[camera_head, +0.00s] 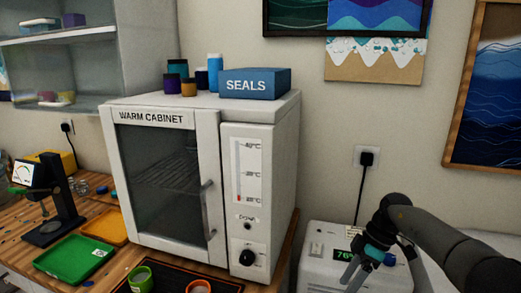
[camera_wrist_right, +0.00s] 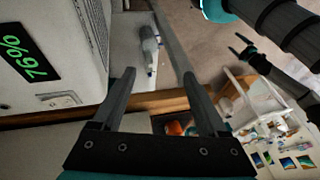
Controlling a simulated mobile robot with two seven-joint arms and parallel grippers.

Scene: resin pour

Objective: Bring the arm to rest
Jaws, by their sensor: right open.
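My right arm comes in from the right in the head view and bends down. Its gripper (camera_head: 382,276) hangs in front of a white box with a green display, to the right of the warm cabinet. In the right wrist view, the two dark fingers of this gripper (camera_wrist_right: 158,88) stand wide apart with nothing held between them. My left gripper is not in the head view. A dark two-pronged shape with teal, seemingly my left gripper (camera_wrist_right: 242,48), shows small in the right wrist view; its jaw state is unclear.
The white box (camera_head: 318,270) is close to my right gripper. The closed warm cabinet (camera_head: 209,240) stands on the wooden bench, with a blue SEALS box (camera_head: 255,84) and jars on top. A green tray (camera_head: 72,260) lies left. A grey bottle-like object (camera_wrist_right: 150,50) shows beyond my fingers.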

